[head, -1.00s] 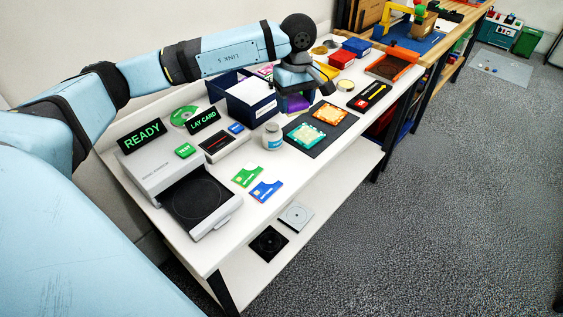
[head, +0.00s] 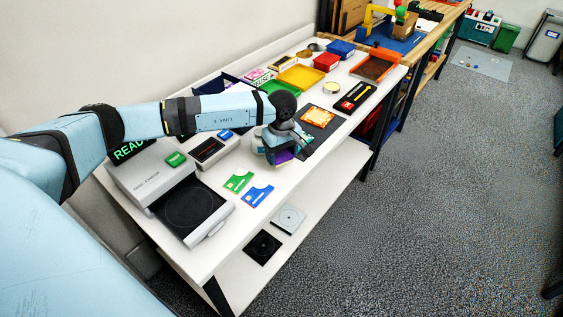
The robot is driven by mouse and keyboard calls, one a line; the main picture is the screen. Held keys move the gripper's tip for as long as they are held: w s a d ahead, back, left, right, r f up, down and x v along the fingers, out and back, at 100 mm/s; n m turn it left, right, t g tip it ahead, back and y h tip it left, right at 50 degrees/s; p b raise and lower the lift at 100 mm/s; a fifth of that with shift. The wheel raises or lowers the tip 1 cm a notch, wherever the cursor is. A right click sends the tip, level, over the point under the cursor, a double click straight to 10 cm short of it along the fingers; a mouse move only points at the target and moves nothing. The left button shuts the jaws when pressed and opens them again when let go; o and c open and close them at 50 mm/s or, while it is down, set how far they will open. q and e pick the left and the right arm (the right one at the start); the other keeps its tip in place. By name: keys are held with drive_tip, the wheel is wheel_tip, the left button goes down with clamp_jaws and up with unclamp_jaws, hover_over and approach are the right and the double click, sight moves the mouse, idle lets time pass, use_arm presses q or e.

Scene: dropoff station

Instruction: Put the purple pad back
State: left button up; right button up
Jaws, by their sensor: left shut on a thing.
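My left gripper (head: 279,146) points down above the white table, at the near left end of the dark mat. It is shut on the purple pad (head: 284,157), which shows just below the fingers. I cannot tell whether the pad touches anything underneath. An orange pad (head: 318,116) lies on the dark mat (head: 334,123). The near part of the mat, where the teal pad lies, is largely hidden behind my gripper. My right gripper is not in view.
A grey disc machine with an open tray (head: 190,208) stands at the left. A green card (head: 238,182) and a blue card (head: 257,195) lie near the front edge. A yellow tray (head: 301,77), red box (head: 326,62) and blue box (head: 340,49) stand farther back.

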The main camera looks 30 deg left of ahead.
sight(281, 171)
use_arm(q)
drive_tip(key=shift+f, duration=2.1)
drive_tip(key=shift+f, duration=0.15)
drive_tip(key=o, duration=0.9)
